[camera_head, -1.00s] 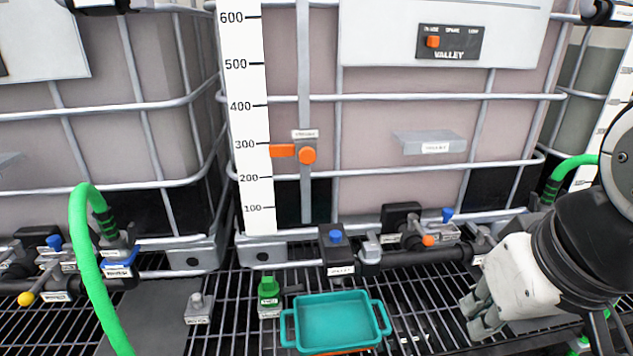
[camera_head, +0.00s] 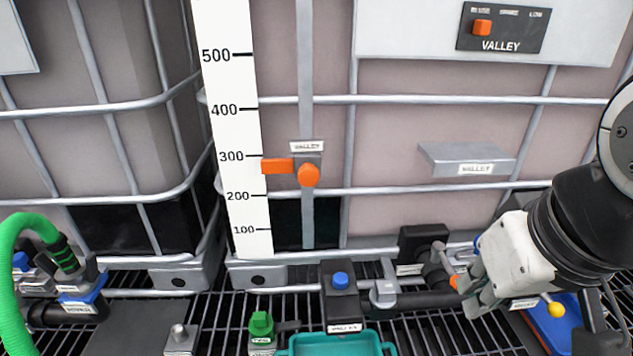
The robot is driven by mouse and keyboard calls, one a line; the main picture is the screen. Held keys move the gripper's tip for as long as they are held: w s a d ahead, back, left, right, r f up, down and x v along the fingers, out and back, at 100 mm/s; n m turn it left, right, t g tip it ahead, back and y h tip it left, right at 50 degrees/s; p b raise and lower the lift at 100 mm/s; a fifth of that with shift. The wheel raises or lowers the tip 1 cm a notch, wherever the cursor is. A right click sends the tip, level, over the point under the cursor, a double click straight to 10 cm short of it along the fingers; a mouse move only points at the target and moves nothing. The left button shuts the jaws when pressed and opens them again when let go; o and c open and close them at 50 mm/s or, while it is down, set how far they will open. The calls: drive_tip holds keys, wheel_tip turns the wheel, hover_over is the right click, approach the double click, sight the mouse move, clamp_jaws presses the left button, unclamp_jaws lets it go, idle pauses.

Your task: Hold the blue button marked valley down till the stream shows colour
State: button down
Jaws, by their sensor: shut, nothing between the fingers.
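The blue button (camera_head: 341,280) sits on top of a dark block labelled VALLEY (camera_head: 345,310), on the pipe at the front of the middle tank. Nothing touches it. My gripper (camera_head: 474,298) is right of the button, near the orange-tipped valve lever (camera_head: 446,268) on the same pipe. Its fingers are shut with nothing between them; I cannot tell whether they touch the lever. No stream shows. A teal tray (camera_head: 340,344) stands just below the button block, cut by the bottom edge.
A white level scale (camera_head: 232,130) with an orange pointer (camera_head: 278,166) stands behind. A green hose (camera_head: 18,270) hangs at left; a yellow knob (camera_head: 556,309) is right of my gripper.

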drive_tip(key=shift+r, duration=0.1)
wheel_tip(320, 180, up, 4)
drive_tip(key=n+g+p, duration=0.4)
drive_tip(key=n+p, duration=0.6)
drive_tip(key=n, duration=0.8)
hover_over(341, 280)
drive_tip(key=shift+f, duration=0.2)
wheel_tip(341, 280, down, 12)
drive_tip(key=shift+s+f+p, duration=0.1)
drive_tip(key=shift+p, duration=0.55)
drive_tip(key=shift+f, duration=0.8)
